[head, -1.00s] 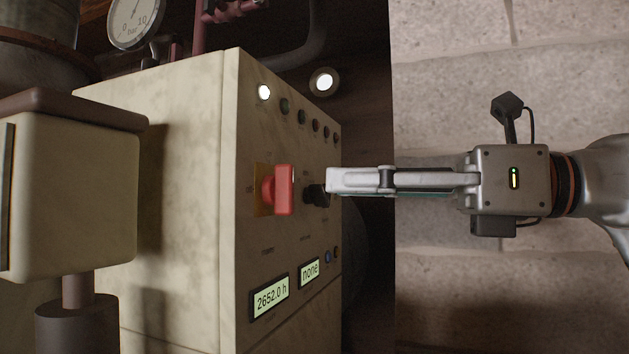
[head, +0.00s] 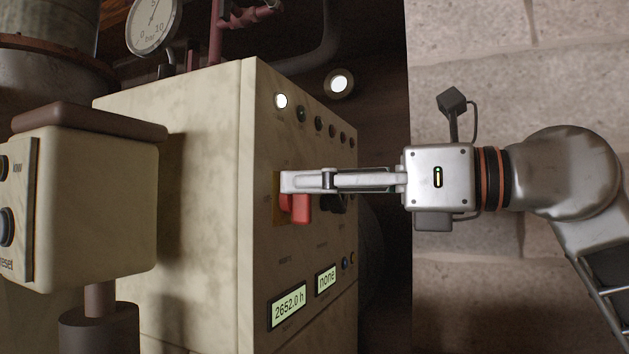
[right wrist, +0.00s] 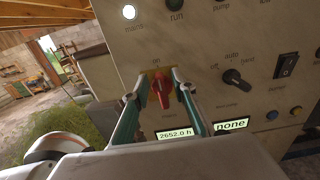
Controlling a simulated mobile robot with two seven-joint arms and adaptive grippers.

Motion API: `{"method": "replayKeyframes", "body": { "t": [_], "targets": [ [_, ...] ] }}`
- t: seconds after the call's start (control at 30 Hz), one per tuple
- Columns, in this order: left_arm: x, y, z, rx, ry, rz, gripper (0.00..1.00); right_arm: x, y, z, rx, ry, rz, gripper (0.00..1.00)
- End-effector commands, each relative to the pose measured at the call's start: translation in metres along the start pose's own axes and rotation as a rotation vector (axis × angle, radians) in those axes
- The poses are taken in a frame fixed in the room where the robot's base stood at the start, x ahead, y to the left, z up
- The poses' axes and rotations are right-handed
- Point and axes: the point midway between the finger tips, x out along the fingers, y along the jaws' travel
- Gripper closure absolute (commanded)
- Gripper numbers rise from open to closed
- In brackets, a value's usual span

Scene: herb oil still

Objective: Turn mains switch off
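The mains switch is a red rotary handle (head: 300,209) on a yellow plate, on the front of a cream control cabinet. In the right wrist view the red handle (right wrist: 161,92) stands roughly upright below the word "on". My right gripper (head: 288,182) is at the switch and hides its upper part in the head view. In the wrist view the right gripper's fingers (right wrist: 157,89) are apart, one on each side of the handle, with gaps visible. The white mains lamp (head: 281,101) is lit. My left gripper is not in view.
A black selector knob (right wrist: 236,79) and a black rocker switch (right wrist: 286,65) sit right of the mains switch. Two displays lie below, reading "2652.0 h" (head: 289,305) and "none" (head: 326,279). A beige button box (head: 95,205) on a post stands at the left.

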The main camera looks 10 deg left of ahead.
Motion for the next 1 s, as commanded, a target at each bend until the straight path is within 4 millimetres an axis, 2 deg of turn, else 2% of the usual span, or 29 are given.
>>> {"method": "replayKeyframes", "body": {
  "t": [0.1, 0.2, 0.63, 1.0],
  "targets": [
    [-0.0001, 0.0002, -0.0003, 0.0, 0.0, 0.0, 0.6, -0.0001, -0.0002, -0.0002, 0.0, 0.0, 0.0, 0.74],
    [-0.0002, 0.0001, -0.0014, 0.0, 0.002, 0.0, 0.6, -0.0002, -0.0001, -0.0002, 0.001, 0.0, 0.0, 0.99],
    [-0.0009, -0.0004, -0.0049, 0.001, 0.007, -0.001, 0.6, -0.0005, 0.0007, 0.0, -0.055, 0.0, -0.001, 0.99],
    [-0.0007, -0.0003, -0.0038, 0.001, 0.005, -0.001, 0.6, -0.0009, 0.0054, -0.0008, -0.329, 0.001, -0.002, 0.99]
  ]
}}
